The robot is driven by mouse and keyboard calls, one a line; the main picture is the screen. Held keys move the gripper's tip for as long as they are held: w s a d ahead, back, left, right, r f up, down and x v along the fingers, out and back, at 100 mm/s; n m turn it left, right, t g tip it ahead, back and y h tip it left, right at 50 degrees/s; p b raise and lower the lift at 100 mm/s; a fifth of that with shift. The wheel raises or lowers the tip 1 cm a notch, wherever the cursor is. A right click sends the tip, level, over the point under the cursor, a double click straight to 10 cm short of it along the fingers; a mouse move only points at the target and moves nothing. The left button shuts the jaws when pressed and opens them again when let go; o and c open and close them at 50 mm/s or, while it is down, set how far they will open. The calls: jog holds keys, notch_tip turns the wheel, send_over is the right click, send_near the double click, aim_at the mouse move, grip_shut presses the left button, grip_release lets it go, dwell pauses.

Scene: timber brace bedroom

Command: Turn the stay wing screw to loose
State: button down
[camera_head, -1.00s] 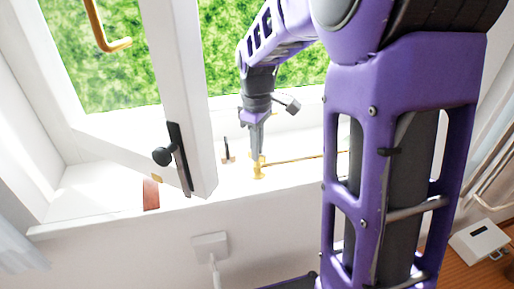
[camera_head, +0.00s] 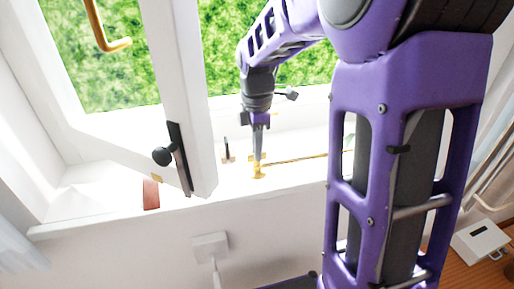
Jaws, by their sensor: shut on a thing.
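The brass stay wing screw (camera_head: 258,168) stands on the white window sill, on a small brass fitting. A thin brass stay bar (camera_head: 296,159) runs from it to the right and passes behind my arm. My gripper (camera_head: 257,155) points down from above and is shut on the top of the wing screw. The fingers cover part of the screw, so its wing angle cannot be made out.
An open white window casement (camera_head: 180,90) with a black handle (camera_head: 163,156) stands left of my gripper. A small dark peg (camera_head: 226,150) is on the sill just left of the screw. A reddish-brown block (camera_head: 151,194) sits further left. A white wall socket (camera_head: 210,246) is below.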

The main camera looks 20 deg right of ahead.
dwell(0.3)
jog(key=c, duration=1)
grip_release()
jog(key=shift+o, duration=0.2)
jog(key=shift+r, duration=0.15)
notch_tip(320, 180, up, 17)
jog(key=shift+r, duration=0.1)
